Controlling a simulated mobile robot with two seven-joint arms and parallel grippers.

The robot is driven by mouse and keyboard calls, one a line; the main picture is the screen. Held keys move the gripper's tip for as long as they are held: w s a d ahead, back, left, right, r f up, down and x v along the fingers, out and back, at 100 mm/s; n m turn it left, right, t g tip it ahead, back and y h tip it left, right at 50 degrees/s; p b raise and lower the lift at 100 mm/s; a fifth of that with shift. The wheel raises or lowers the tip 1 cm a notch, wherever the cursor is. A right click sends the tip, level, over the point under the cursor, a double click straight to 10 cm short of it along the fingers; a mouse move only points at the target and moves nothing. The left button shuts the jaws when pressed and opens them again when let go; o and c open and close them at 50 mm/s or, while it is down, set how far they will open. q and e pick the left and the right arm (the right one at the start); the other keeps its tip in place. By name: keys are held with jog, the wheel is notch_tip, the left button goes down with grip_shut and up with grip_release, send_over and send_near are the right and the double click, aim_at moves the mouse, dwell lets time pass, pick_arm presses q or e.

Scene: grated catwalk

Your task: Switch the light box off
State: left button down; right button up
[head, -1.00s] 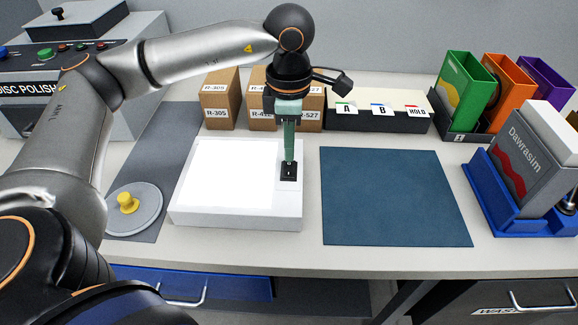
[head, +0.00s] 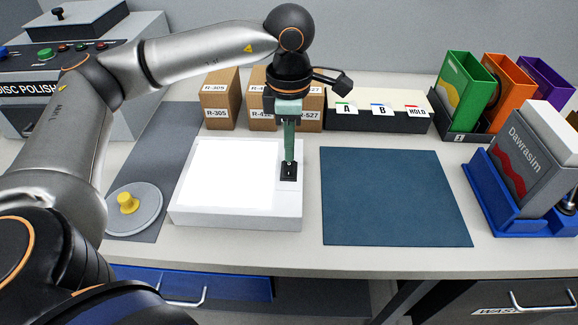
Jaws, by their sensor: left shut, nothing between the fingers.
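The light box (head: 185,213) is a white, low box on the counter, left of the blue mat. Its top panel (head: 232,173) glows bright white. A small black rocker switch (head: 288,177) sits on the box's right side strip. My left gripper (head: 289,162) points straight down over the switch, its greenish fingers shut with nothing between them. The fingertips are at the switch and hide part of it; I cannot tell whether they touch it or hover just above. My right gripper is not in view.
A blue mat (head: 393,197) lies flat and bare to the right. Behind stand cardboard boxes (head: 219,104) and a card file (head: 380,118). A grey disc with a yellow knob (head: 128,203) lies at left. A blue holder (head: 510,212) with a grey box stands at right.

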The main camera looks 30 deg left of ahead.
aim_at(289, 164)
pick_arm(q)
jog(key=shift+f+b, duration=0.8)
jog(key=shift+f, duration=0.2)
dwell(0.4)
jog(key=shift+r, duration=0.1)
jog(key=shift+r+p, duration=2.5)
jog(key=shift+r, duration=1.05)
jog(key=shift+f, duration=0.1)
